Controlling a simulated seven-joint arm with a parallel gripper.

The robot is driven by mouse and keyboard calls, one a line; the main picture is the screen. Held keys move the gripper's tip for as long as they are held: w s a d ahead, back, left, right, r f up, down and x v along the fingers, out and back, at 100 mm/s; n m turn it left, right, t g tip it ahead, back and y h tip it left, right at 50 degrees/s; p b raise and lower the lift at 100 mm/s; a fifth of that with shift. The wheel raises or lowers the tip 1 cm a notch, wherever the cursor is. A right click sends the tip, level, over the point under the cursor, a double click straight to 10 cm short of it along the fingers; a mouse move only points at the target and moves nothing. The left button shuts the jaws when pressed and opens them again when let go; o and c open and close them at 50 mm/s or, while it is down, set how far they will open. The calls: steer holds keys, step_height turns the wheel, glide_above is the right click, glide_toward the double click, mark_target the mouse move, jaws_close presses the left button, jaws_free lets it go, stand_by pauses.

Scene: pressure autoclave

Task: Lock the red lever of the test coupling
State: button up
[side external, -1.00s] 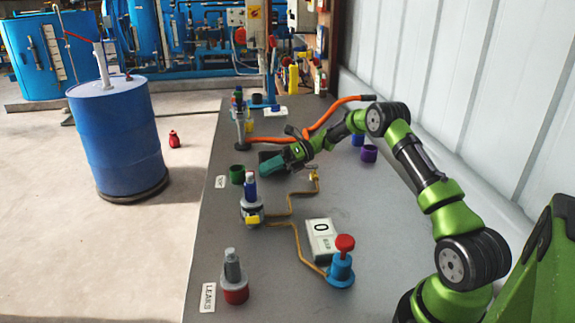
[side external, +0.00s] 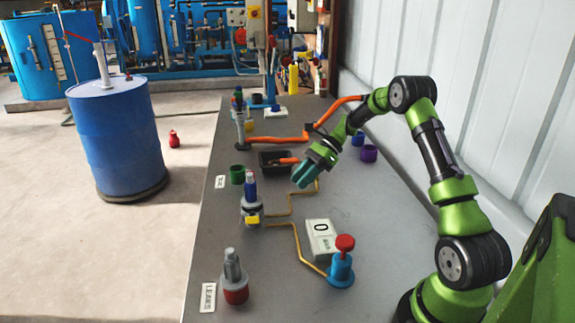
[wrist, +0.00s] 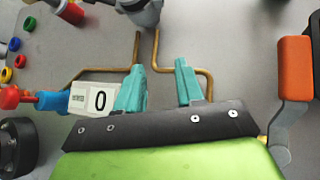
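An orange-red lever (side external: 289,160) lies over the black tray, its handle pointing left in the side view. In the wrist view the lever (wrist: 294,68) is at the right, outside my fingers; its bent grey metal arm runs down and its lower end is hidden behind my gripper. My gripper (side external: 303,174) is open and empty, just right of and nearer than the lever. In the wrist view the teal fingers of my gripper (wrist: 158,66) stand apart with only bench and brass pipe between. The coupling body under the lever is hidden, so I cannot tell its state.
The black tray (side external: 264,166) is behind my gripper. A blue-topped fitting (side external: 250,188), a gauge reading 0 (side external: 320,237) and a red-knobbed blue valve (side external: 341,265) stand nearer. An orange hose (side external: 270,141) crosses behind.

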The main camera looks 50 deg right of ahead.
steer(key=s+a+r+n+h, duration=0.4)
steer(key=s+a+r+n, duration=0.1)
steer(key=s+a+n, duration=0.3)
steer(key=s+a+r+n+h, duration=0.3)
steer(key=s+a+r+n, duration=0.3)
steer(key=s+a+n, duration=0.2)
steer(key=shift+s+a+r+n+h, duration=0.15)
steer(key=shift+s+r+n+h, duration=0.2)
steer(key=shift+s+n, duration=0.8)
steer(key=shift+s+f, duration=0.15)
